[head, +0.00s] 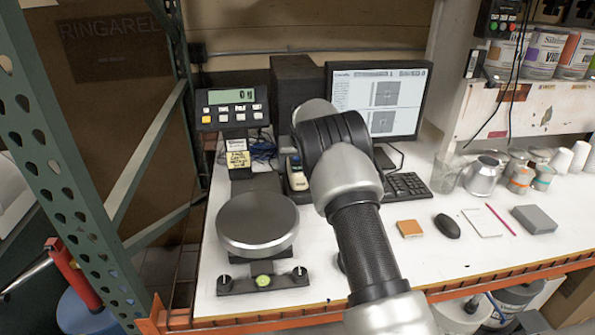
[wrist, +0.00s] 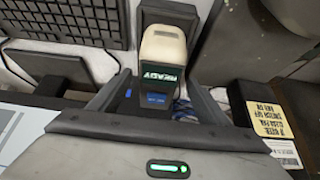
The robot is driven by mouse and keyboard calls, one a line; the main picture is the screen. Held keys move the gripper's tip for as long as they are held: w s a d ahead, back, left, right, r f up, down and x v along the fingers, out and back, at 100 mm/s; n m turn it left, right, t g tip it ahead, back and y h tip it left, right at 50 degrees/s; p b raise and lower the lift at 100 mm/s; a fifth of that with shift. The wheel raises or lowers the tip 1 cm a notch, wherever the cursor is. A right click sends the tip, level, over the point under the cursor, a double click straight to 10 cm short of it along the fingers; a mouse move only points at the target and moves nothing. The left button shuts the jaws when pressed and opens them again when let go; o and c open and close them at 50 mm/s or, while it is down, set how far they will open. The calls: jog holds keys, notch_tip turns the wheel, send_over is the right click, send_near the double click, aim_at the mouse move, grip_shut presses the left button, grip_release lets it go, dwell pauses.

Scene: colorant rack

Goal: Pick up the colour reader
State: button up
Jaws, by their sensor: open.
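The colour reader (wrist: 163,50) has a cream upper body and a dark lower part with a lit display reading READY. It stands upright in the wrist view. My gripper (wrist: 160,88) is open, with one dark finger on each side of the reader's lower part. I cannot tell whether either finger touches it. In the head view the reader (head: 294,162) shows as a small cream and dark shape just left of my arm, and my arm hides most of my gripper there.
A scale with a round metal plate (head: 257,223) and a display (head: 232,108) stands to the left. A monitor (head: 378,95) and keyboard (head: 407,186) are behind and right. A mouse (head: 447,226), metal cans and cups stand further right.

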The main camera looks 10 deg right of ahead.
jog(key=shift+x, duration=1.9)
jog(key=shift+d+r, duration=0.1)
jog(key=c, duration=1.7)
jog(key=shift+w+r, duration=0.1)
jog(key=shift+r, duration=0.1)
